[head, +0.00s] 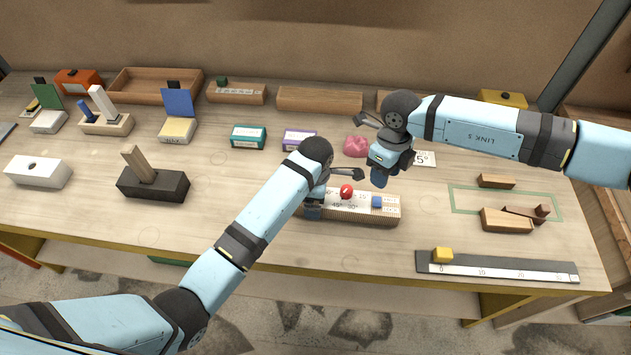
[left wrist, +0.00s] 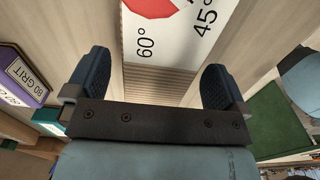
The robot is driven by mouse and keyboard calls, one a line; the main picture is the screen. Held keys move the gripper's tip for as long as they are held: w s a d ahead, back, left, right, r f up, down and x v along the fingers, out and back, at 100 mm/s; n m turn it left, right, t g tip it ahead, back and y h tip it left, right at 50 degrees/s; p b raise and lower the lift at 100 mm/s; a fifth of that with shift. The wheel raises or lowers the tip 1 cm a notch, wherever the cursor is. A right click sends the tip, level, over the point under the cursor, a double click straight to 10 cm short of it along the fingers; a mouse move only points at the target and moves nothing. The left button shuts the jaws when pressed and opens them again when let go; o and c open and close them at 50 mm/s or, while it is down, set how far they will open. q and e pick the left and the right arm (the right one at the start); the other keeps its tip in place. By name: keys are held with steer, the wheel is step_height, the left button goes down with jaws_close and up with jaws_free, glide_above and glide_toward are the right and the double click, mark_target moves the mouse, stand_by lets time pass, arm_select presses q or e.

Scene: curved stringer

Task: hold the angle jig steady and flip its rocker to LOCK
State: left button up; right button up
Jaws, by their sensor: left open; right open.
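The angle jig (head: 350,213) is a ribbed wooden block with a white face bearing angle marks, near the table's front middle. On it sit a red knob (head: 346,191) and, near the right end, a blue rocker (head: 377,202); the small lettering beside the rocker is too small to read. My left gripper (head: 313,208) is open at the jig's left end. In the left wrist view its fingers (left wrist: 155,88) stand on either side of the block, with gaps showing. My right gripper (head: 379,180) is open and empty, pointing down just behind and above the rocker.
Behind the jig are a purple-labelled box (head: 299,139), a teal box (head: 248,137) and a pink lump (head: 356,146). To the right lie wood blocks (head: 507,221) and a dark ruler (head: 498,268) with a yellow cube. A black block (head: 152,184) stands left.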

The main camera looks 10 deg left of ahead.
arm_select(q)
steer(key=shift+f, duration=1.4)
steer(key=shift+c, duration=0.2)
